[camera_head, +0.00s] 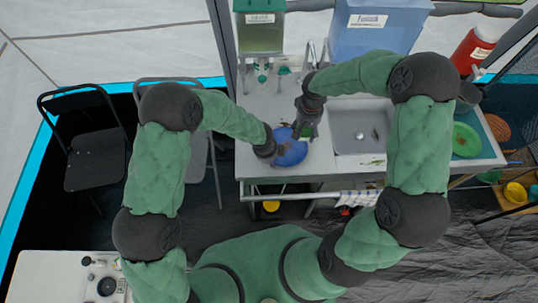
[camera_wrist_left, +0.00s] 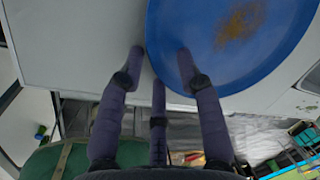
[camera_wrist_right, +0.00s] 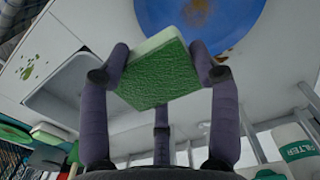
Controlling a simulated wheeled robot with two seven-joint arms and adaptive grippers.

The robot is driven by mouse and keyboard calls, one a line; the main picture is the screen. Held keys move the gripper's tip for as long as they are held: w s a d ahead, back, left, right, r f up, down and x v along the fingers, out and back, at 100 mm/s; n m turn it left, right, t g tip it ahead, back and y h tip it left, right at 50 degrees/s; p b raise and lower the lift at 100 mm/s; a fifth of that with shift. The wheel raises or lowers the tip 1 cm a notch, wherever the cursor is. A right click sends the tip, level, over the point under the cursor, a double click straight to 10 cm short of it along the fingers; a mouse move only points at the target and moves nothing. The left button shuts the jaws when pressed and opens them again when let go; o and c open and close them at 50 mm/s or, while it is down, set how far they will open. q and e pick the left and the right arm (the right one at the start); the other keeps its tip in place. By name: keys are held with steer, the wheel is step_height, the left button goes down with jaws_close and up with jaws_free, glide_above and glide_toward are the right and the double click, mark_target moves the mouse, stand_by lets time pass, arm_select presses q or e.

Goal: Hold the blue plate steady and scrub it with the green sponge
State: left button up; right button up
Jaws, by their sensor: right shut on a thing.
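The blue plate (camera_head: 292,155) lies on the counter, with a brown stain (camera_wrist_left: 240,25) on its face. My left gripper (camera_head: 268,148) is at the plate's left edge. In the left wrist view the left gripper (camera_wrist_left: 160,55) has its fingers apart, one over the plate (camera_wrist_left: 200,50) and one just outside the rim. My right gripper (camera_head: 306,122) is above the plate's upper right side. In the right wrist view the right gripper (camera_wrist_right: 160,65) is shut on the green sponge (camera_wrist_right: 158,76). The plate (camera_wrist_right: 185,15) and its stain show beyond the sponge; contact between them is unclear.
The sink (camera_head: 359,128) is right of the plate, with a dark stain inside. A green dispenser (camera_head: 260,30) and a blue water container (camera_head: 375,25) stand behind. A green plate (camera_head: 465,140) sits at the far right. Folding chairs (camera_head: 95,150) stand left of the counter.

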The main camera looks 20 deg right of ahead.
arm_select(q)
steer(key=shift+f, duration=0.15)
jaws_close()
arm_select(e)
steer(key=m, duration=0.2)
steer(key=a+m, duration=0.1)
steer(key=m, duration=0.1)
steer(key=w+a+m, duration=0.1)
steer(key=m, duration=0.1)
steer(key=shift+m, duration=0.3)
steer(key=w+a+f+m, duration=0.1)
steer(key=a+m, duration=0.5)
steer(key=m, duration=1.4)
steer(key=shift+w+a+m, duration=0.15)
steer(key=shift+w+m, duration=0.15)
